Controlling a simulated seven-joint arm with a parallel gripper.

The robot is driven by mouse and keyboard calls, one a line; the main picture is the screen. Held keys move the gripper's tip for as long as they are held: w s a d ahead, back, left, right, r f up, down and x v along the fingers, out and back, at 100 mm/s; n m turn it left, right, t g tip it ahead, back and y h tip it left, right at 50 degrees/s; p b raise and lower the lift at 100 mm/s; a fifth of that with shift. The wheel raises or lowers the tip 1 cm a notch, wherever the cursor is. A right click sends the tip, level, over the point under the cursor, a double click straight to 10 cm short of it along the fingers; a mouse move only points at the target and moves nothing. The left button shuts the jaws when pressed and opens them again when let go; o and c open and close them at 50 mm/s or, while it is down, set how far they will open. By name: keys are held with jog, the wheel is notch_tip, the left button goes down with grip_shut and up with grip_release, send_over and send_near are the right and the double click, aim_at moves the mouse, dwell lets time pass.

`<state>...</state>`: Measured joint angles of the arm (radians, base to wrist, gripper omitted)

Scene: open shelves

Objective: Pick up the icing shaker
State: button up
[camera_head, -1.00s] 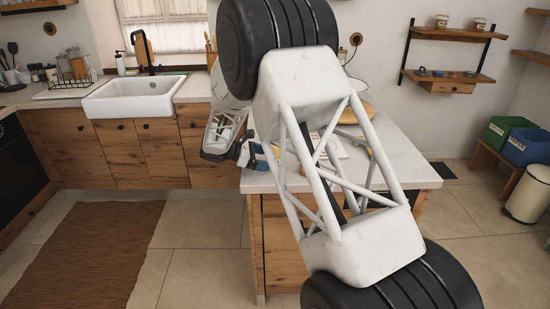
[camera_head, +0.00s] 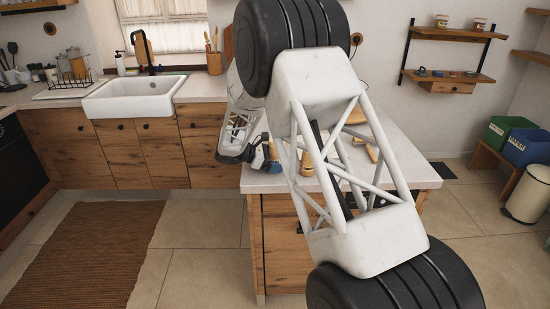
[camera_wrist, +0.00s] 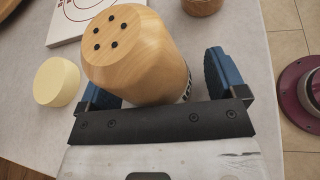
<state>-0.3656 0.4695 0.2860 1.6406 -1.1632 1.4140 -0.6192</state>
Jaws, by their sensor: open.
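The icing shaker (camera_wrist: 140,60) has a rounded wooden top with several dark holes and a label partly visible low on its side. In the wrist view it stands between the two blue fingers of my gripper (camera_wrist: 160,85). The gripper is open, with a clear gap to the right finger; the left finger is partly hidden by the shaker, so I cannot tell whether it touches. In the head view my gripper (camera_head: 262,157) is over the left part of the white counter, and I cannot clearly make out the shaker there.
The white counter (camera_wrist: 240,120) also holds a pale yellow round item (camera_wrist: 57,81), a board with red rings (camera_wrist: 92,14) and a small wooden item (camera_wrist: 202,5). A maroon round object (camera_wrist: 300,92) shows beyond the counter's right edge. The sink (camera_head: 135,97) is at the back left.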

aim_at(275, 152)
jog(key=c, duration=1)
jog(key=shift+r, duration=0.1)
jog(key=shift+c, duration=0.2)
jog(key=shift+r, duration=0.85)
jog(key=shift+s+r, duration=0.15)
jog(key=shift+r, duration=0.75)
jog(key=s+d, duration=0.1)
jog(key=s, duration=0.4)
jog(key=s+d+r, duration=0.1)
jog(key=s, duration=0.9)
jog(key=shift+s+d+r, duration=0.15)
jog(key=shift+s+d, duration=0.1)
jog(key=shift+d, duration=0.15)
jog(key=shift+w, duration=0.15)
